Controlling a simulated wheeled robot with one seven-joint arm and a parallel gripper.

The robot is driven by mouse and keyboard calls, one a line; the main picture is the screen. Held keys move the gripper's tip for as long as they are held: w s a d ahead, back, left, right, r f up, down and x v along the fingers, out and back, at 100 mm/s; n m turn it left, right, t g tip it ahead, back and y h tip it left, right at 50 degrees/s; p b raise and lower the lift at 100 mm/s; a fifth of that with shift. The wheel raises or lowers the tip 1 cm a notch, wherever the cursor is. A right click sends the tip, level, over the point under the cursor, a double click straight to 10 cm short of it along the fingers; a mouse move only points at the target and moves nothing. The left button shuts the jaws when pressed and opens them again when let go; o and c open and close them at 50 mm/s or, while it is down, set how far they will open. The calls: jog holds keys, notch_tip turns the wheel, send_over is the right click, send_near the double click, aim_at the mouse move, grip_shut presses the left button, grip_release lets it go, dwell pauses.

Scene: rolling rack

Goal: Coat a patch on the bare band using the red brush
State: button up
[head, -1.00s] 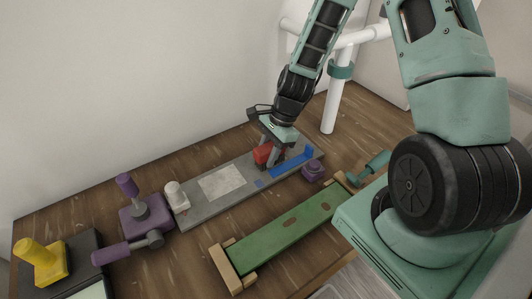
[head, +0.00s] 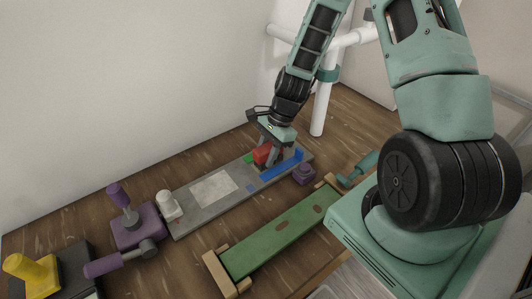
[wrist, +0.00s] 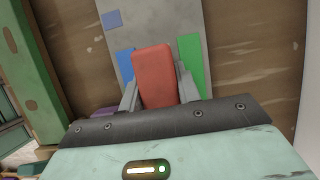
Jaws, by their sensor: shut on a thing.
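My gripper (head: 270,158) is shut on the red block-shaped brush (head: 262,152), over the right part of a long grey board (head: 187,220). In the wrist view the red brush (wrist: 154,76) stands between the two fingers. A blue strip (wrist: 125,62) shows to its left and a green strip (wrist: 191,62) to its right. The blue strip also shows in the head view (head: 283,166), and a bit of green (head: 249,158) lies left of the brush. A pale rectangle (head: 214,187) is on the board's middle. The brush's underside is hidden, so I cannot tell whether it touches the board.
A white-topped piece (head: 168,204) stands at the board's left end. A purple tool on a base (head: 136,230) and a yellow-handled block (head: 30,270) are further left. A green plank with wooden ends (head: 275,235) lies in front. A purple knob (head: 304,174) sits near the board's right end.

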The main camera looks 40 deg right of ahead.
aim_at(260, 151)
jog(key=shift+a, duration=0.15)
jog(key=shift+a, duration=1.6)
jog(key=shift+d, duration=0.1)
jog(key=shift+d+p, duration=0.3)
jog(key=shift+d, duration=0.6)
notch_tip(260, 151, up, 6)
jog(key=p, duration=0.5)
jog(key=shift+r, duration=0.1)
jog(key=shift+f, duration=0.2)
